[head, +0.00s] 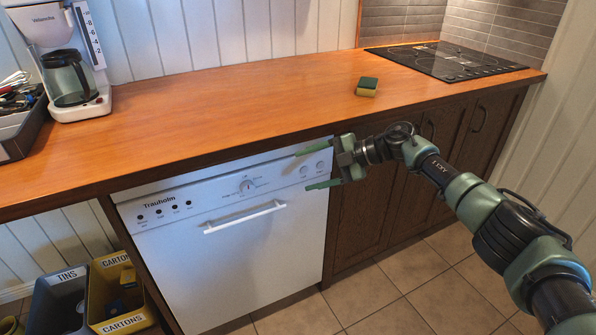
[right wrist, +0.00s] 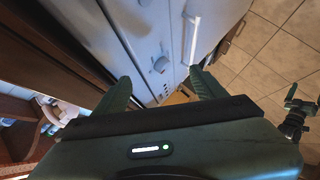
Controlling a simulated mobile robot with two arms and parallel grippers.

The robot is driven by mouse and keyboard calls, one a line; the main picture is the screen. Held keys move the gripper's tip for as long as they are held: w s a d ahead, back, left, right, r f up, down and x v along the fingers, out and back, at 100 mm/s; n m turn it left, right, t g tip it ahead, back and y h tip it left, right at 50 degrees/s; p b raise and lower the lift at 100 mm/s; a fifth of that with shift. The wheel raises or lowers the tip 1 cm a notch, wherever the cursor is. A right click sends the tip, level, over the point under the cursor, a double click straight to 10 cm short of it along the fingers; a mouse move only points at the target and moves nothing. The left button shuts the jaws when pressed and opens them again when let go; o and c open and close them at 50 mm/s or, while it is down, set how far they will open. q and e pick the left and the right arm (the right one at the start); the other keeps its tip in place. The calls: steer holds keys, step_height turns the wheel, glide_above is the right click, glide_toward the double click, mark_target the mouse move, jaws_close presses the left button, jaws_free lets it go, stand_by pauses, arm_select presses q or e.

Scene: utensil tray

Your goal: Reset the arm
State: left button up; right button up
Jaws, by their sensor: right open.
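My right gripper (head: 318,167) is open and empty in the head view, with its two green fingers pointing left, in front of the upper right part of the white dishwasher (head: 240,270). Both fingers also show in the right wrist view (right wrist: 160,97), spread apart with nothing between them. My right arm (head: 470,200) reaches in from the lower right. My left gripper is not in the head view.
The wooden counter (head: 230,100) holds a green and yellow sponge (head: 367,87), a coffee maker (head: 75,70), a black cooktop (head: 445,60) and a dark utensil tray (head: 18,135). Bins (head: 60,300) stand on the floor at lower left. The dishwasher handle (head: 245,217) sticks out.

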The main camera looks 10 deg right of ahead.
steer(key=shift+d+r, duration=0.1)
steer(key=shift+d, duration=0.1)
